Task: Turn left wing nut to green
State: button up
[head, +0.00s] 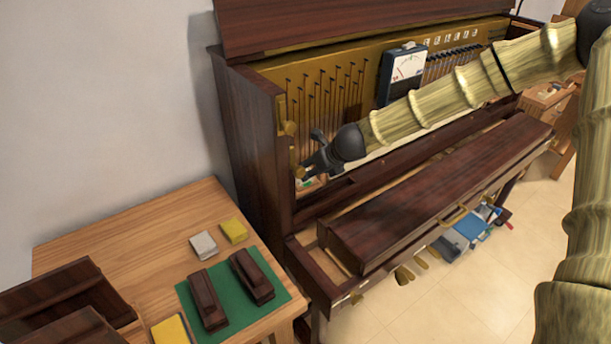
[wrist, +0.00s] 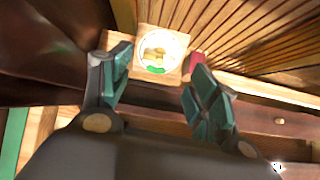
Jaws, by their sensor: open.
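A small brass wing nut (wrist: 156,53) sits on a round white dial (wrist: 174,43) on a pale wooden block in the wrist view. A green mark (wrist: 155,70) lies on the dial's near edge, just below the wing nut. My gripper (wrist: 161,75) is open and empty, its green-padded fingers on either side of the dial and apart from the wing nut. In the head view my gripper (head: 306,177) reaches into the left end of the open piano. The wing nut is too small and partly hidden there to make out clearly.
A red piece (wrist: 197,61) lies right of the dial, near my right finger. The piano's dark side wall (head: 262,145) stands close on the left. A black meter (head: 402,72) is mounted further right. A wooden table (head: 130,235) stands left of the piano.

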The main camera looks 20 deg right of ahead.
jog(key=shift+b+x, duration=1.6)
jog(key=shift+x, duration=1.95)
jog(key=shift+s+d+r, duration=0.15)
jog(key=shift+s+r, duration=0.25)
jog(key=shift+r, duration=0.1)
grip_shut()
dwell(0.5)
